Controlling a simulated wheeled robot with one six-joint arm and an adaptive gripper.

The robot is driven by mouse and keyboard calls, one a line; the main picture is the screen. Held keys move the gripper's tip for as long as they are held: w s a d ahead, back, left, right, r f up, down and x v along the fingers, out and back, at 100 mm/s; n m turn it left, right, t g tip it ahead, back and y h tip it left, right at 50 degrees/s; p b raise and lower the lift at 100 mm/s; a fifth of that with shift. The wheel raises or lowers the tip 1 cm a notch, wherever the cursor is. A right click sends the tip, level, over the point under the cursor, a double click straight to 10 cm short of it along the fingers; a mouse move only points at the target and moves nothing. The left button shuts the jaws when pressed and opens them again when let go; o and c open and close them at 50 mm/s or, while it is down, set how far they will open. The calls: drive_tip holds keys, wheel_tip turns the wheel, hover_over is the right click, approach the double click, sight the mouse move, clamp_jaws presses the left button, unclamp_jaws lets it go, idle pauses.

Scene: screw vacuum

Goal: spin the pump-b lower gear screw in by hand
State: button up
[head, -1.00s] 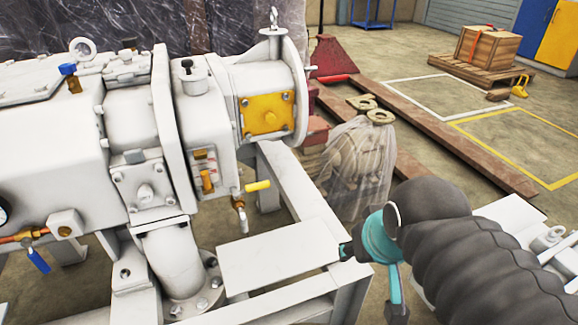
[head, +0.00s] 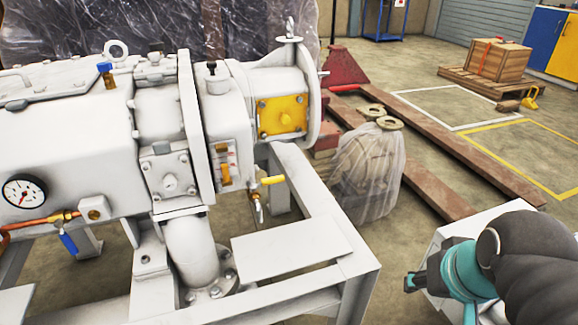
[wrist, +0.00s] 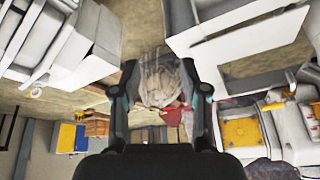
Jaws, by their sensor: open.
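A grey-white pump (head: 75,130) stands on a pale steel frame (head: 359,268) in the head view. I cannot tell which part is the lower gear screw. My gripper (head: 410,283) is right of the frame, apart from the pump. In the wrist view its fingers (wrist: 160,75) are open and empty.
A plastic-wrapped object (head: 367,172) stands on the floor beyond the frame, beside a red pallet jack (head: 344,67) and long brown beams (head: 425,190). A pale bench-like structure (head: 437,243) is behind my arm. Floor at the right back is partly clear, with marked squares.

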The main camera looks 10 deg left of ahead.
drive_tip(key=w+a+f+n+g+y+b, duration=0.2)
drive_tip(key=w+a+n+g+y+b, duration=0.4)
drive_tip(key=w+a+y, duration=0.7)
drive_tip(key=w+a+f+n+g+y+b, duration=0.1)
drive_tip(key=w+a+f+n+g+y, duration=0.3)
drive_tip(key=w, duration=0.6)
drive_tip(key=w+a+f+m+t+y+b, duration=0.1)
drive_tip(key=w+a+y+b, duration=0.3)
drive_tip(key=w, duration=0.6)
drive_tip(key=s+a+r+h+p, duration=0.1)
drive_tip(key=s+a+r+p, duration=0.1)
drive_tip(key=a, duration=1.2)
drive_tip(key=shift+s+r, duration=0.45)
drive_tip(key=shift+s, duration=0.05)
drive_tip(key=shift+c, duration=0.2)
clamp_jaws()
